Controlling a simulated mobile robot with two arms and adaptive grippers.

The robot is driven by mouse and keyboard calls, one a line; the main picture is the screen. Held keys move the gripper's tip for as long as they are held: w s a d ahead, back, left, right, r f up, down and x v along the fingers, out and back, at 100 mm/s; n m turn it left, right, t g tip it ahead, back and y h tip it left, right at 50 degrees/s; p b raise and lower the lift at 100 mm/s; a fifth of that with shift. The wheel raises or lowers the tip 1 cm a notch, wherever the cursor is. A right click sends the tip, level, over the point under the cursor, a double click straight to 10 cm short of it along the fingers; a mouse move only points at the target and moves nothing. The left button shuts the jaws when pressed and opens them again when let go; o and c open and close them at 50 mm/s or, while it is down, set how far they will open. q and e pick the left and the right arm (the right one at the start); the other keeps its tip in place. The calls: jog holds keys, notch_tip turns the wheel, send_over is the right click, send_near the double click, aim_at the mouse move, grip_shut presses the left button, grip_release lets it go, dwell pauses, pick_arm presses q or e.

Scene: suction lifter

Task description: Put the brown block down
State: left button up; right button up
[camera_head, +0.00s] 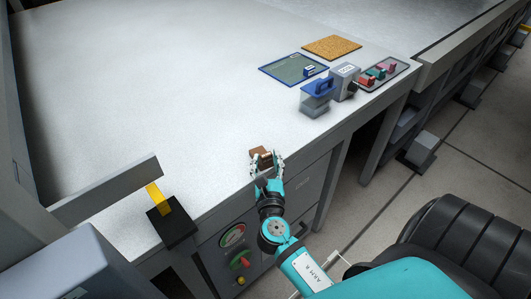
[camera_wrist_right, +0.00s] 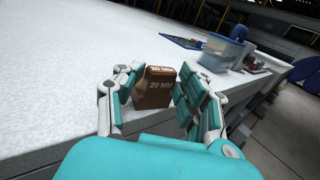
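The brown block (camera_wrist_right: 154,87) is small and marked "20 MM". In the right wrist view it stands upright between the two fingers of my right gripper (camera_wrist_right: 158,84), whose pads lie against its left and right sides. In the head view the brown block (camera_head: 259,153) and my right gripper (camera_head: 267,163) are at the front edge of the white table (camera_head: 150,90). I cannot tell whether the block's underside touches the table top. My left gripper is not in view.
A black stand with a yellow part (camera_head: 172,222) is at left. The middle table is clear.

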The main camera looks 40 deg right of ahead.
jog(key=b+v, duration=0.2)
jog(key=v, duration=0.5)
jog(key=s+a+f+m+g+y, duration=0.2)
jog(key=f+m, duration=0.1)
jog(key=f, duration=0.7)
jog(key=s+a+f+m+g+y, duration=0.2)
jog(key=a+f+y, duration=0.1)
jog(key=f, duration=0.8)
jog(key=s+a+f+m+g+y, duration=0.1)
jog(key=a+f+m+g+y, duration=0.15)
jog(key=f, duration=0.75)
jog(key=s+f+m+g+y, duration=0.1)
jog(key=s+f+m+g, duration=0.2)
jog(key=s+f+m, duration=0.7)
jog(key=s+d+f+m+g, duration=0.1)
jog(key=s+f+m+g, duration=0.1)
jog(key=s+f+m, duration=0.3)
jog(key=s+f+m+g+y, duration=0.1)
jog(key=s+f+m, duration=0.3)
jog(key=s+f, duration=0.4)
jog(key=s+g, duration=0.1)
jog(key=s, duration=0.5)
jog(key=shift+s+d+m, duration=0.3)
jog(key=shift+d+m, duration=0.05)
jog(key=shift+d, duration=0.05)
jog(key=shift+g, duration=0.25)
